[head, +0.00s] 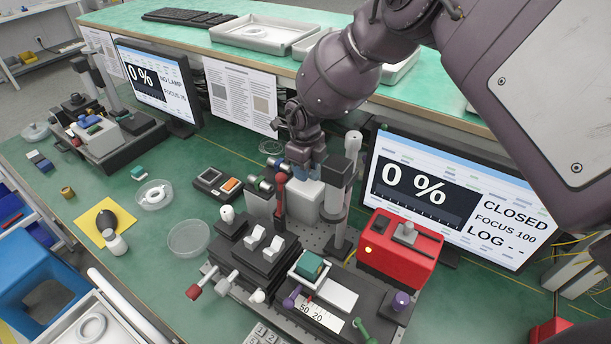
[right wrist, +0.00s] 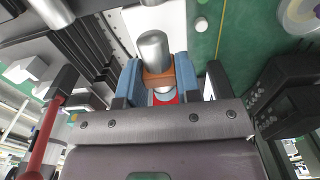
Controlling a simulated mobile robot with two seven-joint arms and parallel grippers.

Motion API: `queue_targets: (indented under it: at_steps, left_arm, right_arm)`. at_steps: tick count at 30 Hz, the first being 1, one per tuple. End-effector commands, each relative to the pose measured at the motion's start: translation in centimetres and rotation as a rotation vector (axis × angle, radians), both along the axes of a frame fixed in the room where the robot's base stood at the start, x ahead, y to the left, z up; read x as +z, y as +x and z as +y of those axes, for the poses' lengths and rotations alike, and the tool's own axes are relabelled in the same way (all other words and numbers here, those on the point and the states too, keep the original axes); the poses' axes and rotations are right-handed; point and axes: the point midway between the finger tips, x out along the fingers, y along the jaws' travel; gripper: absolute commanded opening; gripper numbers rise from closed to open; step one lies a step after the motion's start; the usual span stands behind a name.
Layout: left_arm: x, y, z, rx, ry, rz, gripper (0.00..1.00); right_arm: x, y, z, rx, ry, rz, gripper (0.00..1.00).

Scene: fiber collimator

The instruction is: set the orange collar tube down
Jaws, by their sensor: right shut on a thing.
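My right gripper (head: 303,157) is above the optical bench in the middle of the head view, among the posts. In the right wrist view, the blue fingers of this gripper (right wrist: 158,78) are shut on the orange collar tube (right wrist: 157,80). The tube is a silver cylinder with an orange band between the fingers. I cannot make out the tube in the head view. Whether its end touches anything is not clear. My left gripper is not in view.
A red box (head: 399,250) stands right of the bench. The right monitor (head: 440,195) reads 0 % and CLOSED. A clear dish (head: 188,238) and a dish with a white ring (head: 154,195) lie to the left. Black posts (head: 337,205) stand close to the gripper.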

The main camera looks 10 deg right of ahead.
Motion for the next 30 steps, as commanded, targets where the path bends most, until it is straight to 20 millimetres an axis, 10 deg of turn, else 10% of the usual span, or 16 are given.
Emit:
queue_targets:
  at_steps: [17,18,22,30]
  left_arm:
    - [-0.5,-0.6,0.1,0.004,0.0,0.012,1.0]
    - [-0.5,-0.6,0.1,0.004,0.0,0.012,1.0]
    - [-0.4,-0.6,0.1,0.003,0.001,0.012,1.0]
    - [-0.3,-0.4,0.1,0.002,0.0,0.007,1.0]
  right_arm:
    - [-3.0,0.0,0.0,-0.001,0.0,0.001,0.07]
    - [-3.0,0.0,0.0,-0.001,0.001,0.001,0.34]
    - [-3.0,0.0,0.0,-0.001,0.0,0.001,0.54]
    - [-3.0,0.0,0.0,0.0,0.0,0.001,0.57]
